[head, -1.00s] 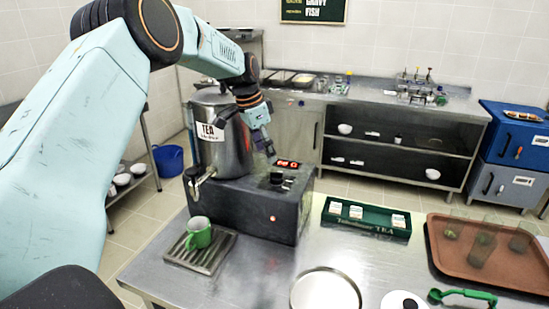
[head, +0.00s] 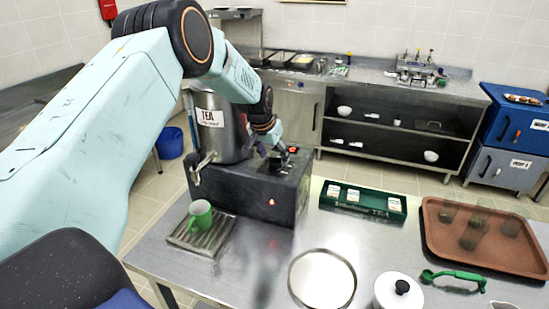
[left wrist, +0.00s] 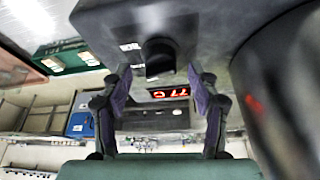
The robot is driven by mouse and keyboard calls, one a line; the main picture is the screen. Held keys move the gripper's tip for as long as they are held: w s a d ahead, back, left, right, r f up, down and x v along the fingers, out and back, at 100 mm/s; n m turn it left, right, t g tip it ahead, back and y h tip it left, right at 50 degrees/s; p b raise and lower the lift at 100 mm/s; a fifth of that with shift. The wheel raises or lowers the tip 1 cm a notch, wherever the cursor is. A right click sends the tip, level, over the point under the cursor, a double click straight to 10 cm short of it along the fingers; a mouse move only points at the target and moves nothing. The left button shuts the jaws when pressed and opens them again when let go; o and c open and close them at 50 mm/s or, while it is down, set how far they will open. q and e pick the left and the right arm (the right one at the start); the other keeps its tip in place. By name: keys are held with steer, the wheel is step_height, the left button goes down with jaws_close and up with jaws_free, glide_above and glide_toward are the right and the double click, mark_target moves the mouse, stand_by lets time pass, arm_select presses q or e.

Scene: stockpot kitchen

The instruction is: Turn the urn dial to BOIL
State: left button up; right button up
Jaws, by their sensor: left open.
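The steel tea urn (head: 218,130) stands on a dark base box (head: 240,197) on the steel table. In the left wrist view the black dial knob (left wrist: 158,57) is on the dark panel, with a lit red display (left wrist: 170,93) beside it. My left gripper (head: 283,154) is over the top of the box, at the dial. In the left wrist view the open fingers (left wrist: 160,76) stand on either side of the knob, with gaps showing. The dial's labels are too blurred to read. My right gripper is not in view.
A green tea box (head: 363,203), round steel tray (head: 322,281), white lidded pot (head: 397,293), green-handled tool (head: 455,277) and brown tray with glasses (head: 510,262) occupy the table's middle and right.

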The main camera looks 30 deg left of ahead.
mark_target(275, 162)
arm_select(q)
steer(key=shift+x, duration=1.2)
steer(key=shift+s+r, duration=0.1)
